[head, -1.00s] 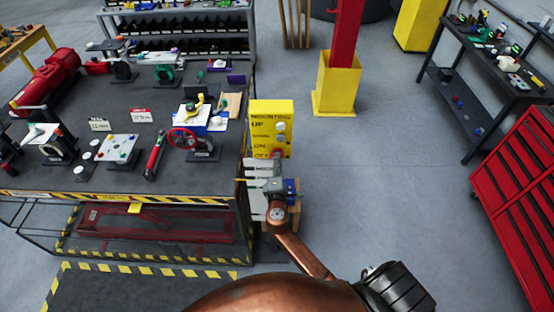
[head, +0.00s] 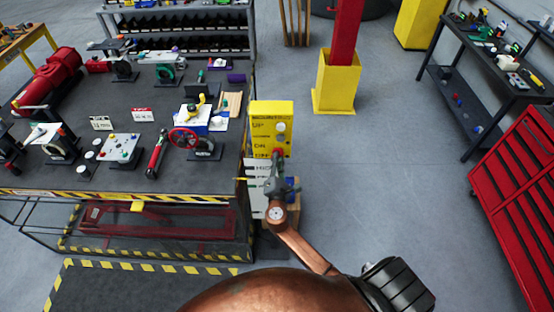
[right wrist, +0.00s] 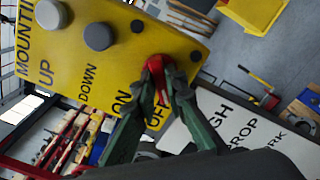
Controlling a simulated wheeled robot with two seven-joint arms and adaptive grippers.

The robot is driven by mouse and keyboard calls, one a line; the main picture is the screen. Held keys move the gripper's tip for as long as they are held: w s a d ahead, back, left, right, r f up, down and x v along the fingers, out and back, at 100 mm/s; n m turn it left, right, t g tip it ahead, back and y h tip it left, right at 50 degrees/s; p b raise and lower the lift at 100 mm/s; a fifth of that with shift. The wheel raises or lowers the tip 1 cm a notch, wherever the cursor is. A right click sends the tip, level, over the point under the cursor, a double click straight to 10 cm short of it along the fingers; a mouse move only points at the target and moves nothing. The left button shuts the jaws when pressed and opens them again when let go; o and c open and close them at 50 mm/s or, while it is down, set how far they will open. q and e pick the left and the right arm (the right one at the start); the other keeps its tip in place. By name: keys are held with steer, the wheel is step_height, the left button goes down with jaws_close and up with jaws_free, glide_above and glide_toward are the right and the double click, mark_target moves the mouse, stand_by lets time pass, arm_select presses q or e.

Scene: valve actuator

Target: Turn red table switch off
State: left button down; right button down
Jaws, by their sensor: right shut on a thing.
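The red table switch (right wrist: 156,68) sits on the sloped face of a yellow control box (right wrist: 115,50), beside the printed words ON and OFF. Two round grey knobs by UP and DOWN are on the same face. In the head view the yellow box (head: 264,110) stands at the right side of the work table (head: 60,178). My right gripper (right wrist: 160,80) has its green fingers closed around the red switch, which partly hides it. In the head view the right gripper (head: 278,160) is at the lower part of the box. My left gripper is not in view.
The table carries a red valve wheel (head: 185,138), a red cylinder (head: 52,78) and several fittings. A white labelled panel (right wrist: 235,130) is below the box. A yellow-based red post (head: 338,82) stands behind. A red tool cabinet (head: 522,205) is at right, with open floor between.

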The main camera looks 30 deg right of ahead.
stand_by(0.3)
steer(key=c, duration=2)
jaws_free()
steer(key=shift+o, duration=0.2)
steer(key=v, duration=1.2)
